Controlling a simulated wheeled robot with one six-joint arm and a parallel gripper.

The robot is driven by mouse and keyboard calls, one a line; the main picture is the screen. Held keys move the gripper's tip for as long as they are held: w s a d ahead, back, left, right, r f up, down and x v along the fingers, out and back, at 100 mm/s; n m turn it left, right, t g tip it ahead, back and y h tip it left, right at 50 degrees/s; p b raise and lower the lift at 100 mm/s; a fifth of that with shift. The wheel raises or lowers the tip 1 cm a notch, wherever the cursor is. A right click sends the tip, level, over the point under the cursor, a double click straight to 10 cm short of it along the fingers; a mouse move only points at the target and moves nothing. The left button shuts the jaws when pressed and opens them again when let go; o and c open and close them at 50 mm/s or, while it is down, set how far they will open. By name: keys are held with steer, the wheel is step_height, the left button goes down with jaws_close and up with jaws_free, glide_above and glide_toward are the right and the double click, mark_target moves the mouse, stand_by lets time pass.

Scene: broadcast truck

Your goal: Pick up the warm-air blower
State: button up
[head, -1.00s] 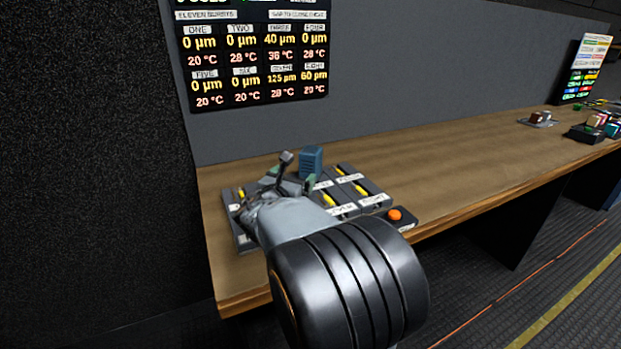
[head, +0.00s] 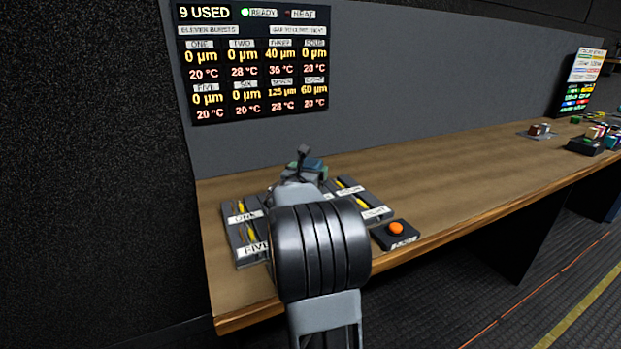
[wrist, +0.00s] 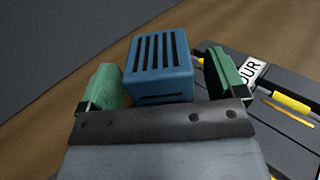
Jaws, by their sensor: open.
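The warm-air blower is a blue block with dark slots on its top, and it shows in the wrist view (wrist: 160,65). In the head view the blower (head: 313,164) is mostly hidden behind my arm. My gripper (wrist: 166,80) is open, with one green finger on each side of the blower. A small gap shows between the blower and each finger, so I see no grip on it. In the head view my gripper (head: 305,170) is partly hidden by my own wrist.
Dark labelled modules with yellow parts (head: 245,228) lie on the wooden bench (head: 420,150) around my arm. An orange button box (head: 396,233) sits at the front edge. A display (head: 255,60) hangs on the wall behind. The bench's middle is clear.

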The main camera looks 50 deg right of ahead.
steer(key=shift+x, duration=1.05)
steer(key=shift+c, duration=0.3)
steer(key=c, duration=1.1)
steer(key=shift+r, duration=0.1)
steer(key=shift+c, duration=0.9)
